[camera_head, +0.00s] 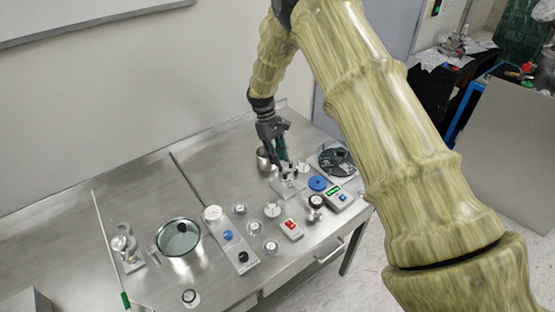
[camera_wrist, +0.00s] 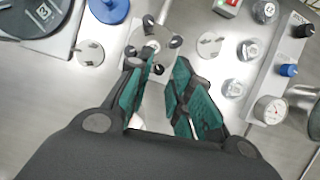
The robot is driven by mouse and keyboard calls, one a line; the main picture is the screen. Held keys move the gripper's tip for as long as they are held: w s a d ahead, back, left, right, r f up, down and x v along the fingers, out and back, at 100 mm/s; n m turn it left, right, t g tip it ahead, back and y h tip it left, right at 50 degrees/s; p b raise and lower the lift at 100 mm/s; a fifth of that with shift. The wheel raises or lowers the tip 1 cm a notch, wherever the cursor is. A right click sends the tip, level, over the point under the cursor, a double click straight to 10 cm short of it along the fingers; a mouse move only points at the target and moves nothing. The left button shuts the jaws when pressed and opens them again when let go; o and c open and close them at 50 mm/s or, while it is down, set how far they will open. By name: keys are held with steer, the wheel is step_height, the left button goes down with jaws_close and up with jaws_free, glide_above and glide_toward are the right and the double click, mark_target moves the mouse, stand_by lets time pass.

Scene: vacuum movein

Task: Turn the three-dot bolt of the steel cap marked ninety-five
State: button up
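A round steel cap (camera_wrist: 152,47) with several dark-headed bolts around it lies just past my fingertips in the wrist view. It also shows as a small pale plate with dark posts (camera_head: 288,187) in the head view. I cannot read a ninety-five on it, nor make out which bolt has three dots. In the head view my gripper (camera_head: 281,158) points down behind the cap.
A blue disc (camera_head: 317,183), a black reel (camera_head: 336,158) and a green-display meter (camera_head: 336,198) stand to the right. A steel pot (camera_head: 265,160) is close left of my gripper. A red-switch box (camera_head: 291,229), small numbered caps (camera_wrist: 248,50) and a knob panel (camera_head: 232,240) lie nearer.

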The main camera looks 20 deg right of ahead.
mark_target(288, 173)
steer(key=shift+p+x, duration=0.35)
steer(key=shift+x, duration=0.9)
jaws_close()
steer(key=shift+w+f+m+y+b, duration=0.15)
steer(key=shift+m+y+b, duration=0.15)
steer(key=shift+m+b, duration=0.7)
steer(key=shift+m, duration=0.2)
steer(key=shift+r, duration=0.2)
jaws_free()
